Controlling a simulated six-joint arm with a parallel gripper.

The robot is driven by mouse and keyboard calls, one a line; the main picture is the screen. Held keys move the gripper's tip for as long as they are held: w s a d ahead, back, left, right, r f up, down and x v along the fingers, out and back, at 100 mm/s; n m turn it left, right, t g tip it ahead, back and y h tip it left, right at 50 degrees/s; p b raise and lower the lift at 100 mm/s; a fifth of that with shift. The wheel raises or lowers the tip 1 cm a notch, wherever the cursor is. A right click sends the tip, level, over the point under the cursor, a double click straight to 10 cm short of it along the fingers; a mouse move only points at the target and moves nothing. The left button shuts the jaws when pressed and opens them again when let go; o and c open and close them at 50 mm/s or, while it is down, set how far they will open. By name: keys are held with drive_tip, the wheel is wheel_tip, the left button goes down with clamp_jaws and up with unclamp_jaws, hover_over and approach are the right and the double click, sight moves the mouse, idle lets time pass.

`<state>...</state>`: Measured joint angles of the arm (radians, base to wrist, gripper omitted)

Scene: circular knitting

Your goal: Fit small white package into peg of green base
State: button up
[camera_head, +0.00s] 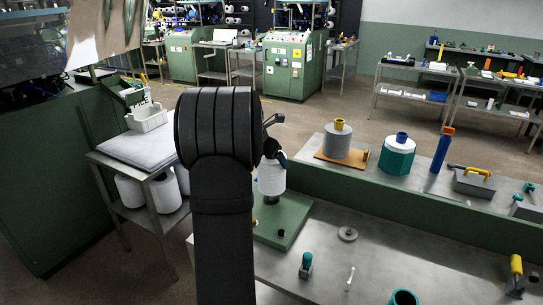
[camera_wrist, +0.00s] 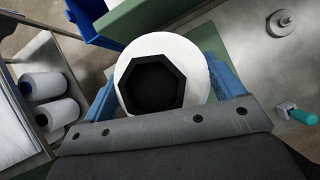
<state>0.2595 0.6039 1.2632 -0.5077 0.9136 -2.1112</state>
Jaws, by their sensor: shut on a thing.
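The small white package (camera_head: 271,178) is a white cylinder. In the wrist view its round white end (camera_wrist: 188,52) shows a dark hexagonal opening and sits between the two blue fingers of my gripper (camera_wrist: 165,85). My gripper is shut on it; in the head view the gripper (camera_head: 272,157) is partly hidden behind my black arm. The package is upright above the green base (camera_head: 290,222), a flat plate on the metal table. A small dark peg (camera_head: 281,233) shows on the plate's front part.
A raised shelf (camera_head: 330,188) behind holds a grey cylinder (camera_head: 344,145), a teal-and-white container (camera_head: 397,157) and a blue bottle (camera_head: 440,152). White spools stand on the left cart.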

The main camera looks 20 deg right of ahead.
drive_tip(key=shift+f, duration=2.4)
drive_tip(key=o, duration=1.1)
drive_tip(key=v, duration=1.7)
drive_tip(key=shift+r, duration=0.15)
drive_tip(key=x, duration=1.7)
drive_tip(key=shift+f, duration=0.2)
drive_tip(key=shift+r, duration=0.2)
